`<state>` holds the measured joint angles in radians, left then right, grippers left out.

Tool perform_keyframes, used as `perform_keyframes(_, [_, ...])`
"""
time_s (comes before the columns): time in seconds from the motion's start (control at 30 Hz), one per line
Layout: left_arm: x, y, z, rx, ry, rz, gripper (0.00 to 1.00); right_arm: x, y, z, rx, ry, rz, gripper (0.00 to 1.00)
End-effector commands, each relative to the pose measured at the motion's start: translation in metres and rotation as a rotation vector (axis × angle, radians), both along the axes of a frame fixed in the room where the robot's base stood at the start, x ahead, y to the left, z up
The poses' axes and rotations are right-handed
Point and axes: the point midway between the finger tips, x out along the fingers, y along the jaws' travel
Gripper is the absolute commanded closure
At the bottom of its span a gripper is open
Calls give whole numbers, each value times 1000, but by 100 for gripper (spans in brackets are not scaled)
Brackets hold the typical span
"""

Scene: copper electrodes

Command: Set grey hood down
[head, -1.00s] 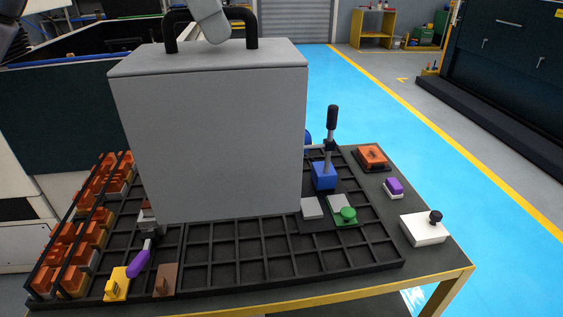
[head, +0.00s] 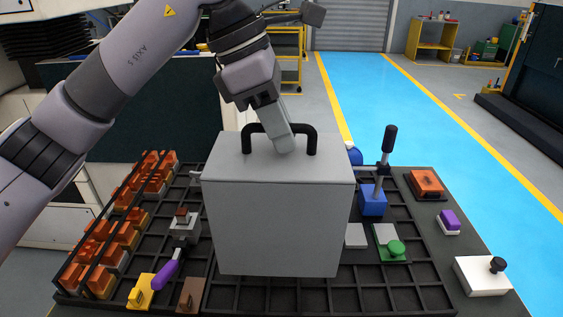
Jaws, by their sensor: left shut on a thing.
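The grey hood (head: 278,225) is a large box with a black bar handle (head: 262,129) on top. It stands upright over the black gridded tray (head: 405,300) in the middle of the table. My left gripper (head: 284,143) comes down from above and is shut on the handle. The finger tips overlap the bar and part of the grip is hidden. Whether the hood's bottom edge touches the tray cannot be told. The hood hides whatever is behind or under it. My right gripper is not in view.
Left of the hood are a clamp with a purple handle (head: 166,274), a yellow block (head: 142,291) and rows of copper-coloured electrodes (head: 100,255).

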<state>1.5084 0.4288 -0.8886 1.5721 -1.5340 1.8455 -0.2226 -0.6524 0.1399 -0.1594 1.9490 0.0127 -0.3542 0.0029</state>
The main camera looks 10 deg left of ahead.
Motion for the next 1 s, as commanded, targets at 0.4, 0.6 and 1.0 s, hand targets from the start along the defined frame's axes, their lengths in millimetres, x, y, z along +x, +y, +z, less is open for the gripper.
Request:
perform_keyframes(0.4, [0,0,-42,0,2,0,100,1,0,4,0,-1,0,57])
perform_keyframes(0.6, [0,0,-58,-2,-3,1,100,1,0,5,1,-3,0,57])
perform_keyframes(1.0, [0,0,-60,0,-1,0,56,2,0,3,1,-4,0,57])
